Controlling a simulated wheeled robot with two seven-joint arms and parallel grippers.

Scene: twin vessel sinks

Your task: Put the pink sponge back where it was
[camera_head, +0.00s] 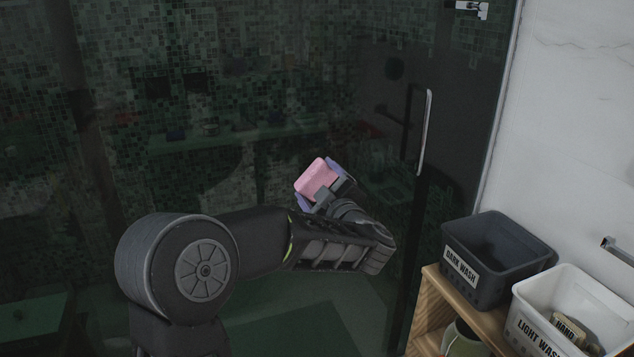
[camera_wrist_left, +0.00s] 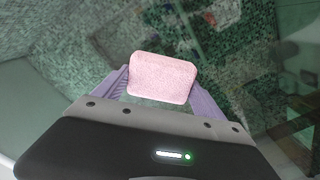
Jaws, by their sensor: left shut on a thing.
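The pink sponge (camera_head: 316,179) is a small rounded block. My left gripper (camera_head: 323,183) is shut on it and holds it up in the air in front of the dark glass. In the left wrist view the sponge (camera_wrist_left: 162,78) sits between the two purple fingers of my left gripper (camera_wrist_left: 163,88), touching both. My right gripper is in neither view.
A dark glass door with a long vertical handle (camera_head: 425,132) stands behind my arm.

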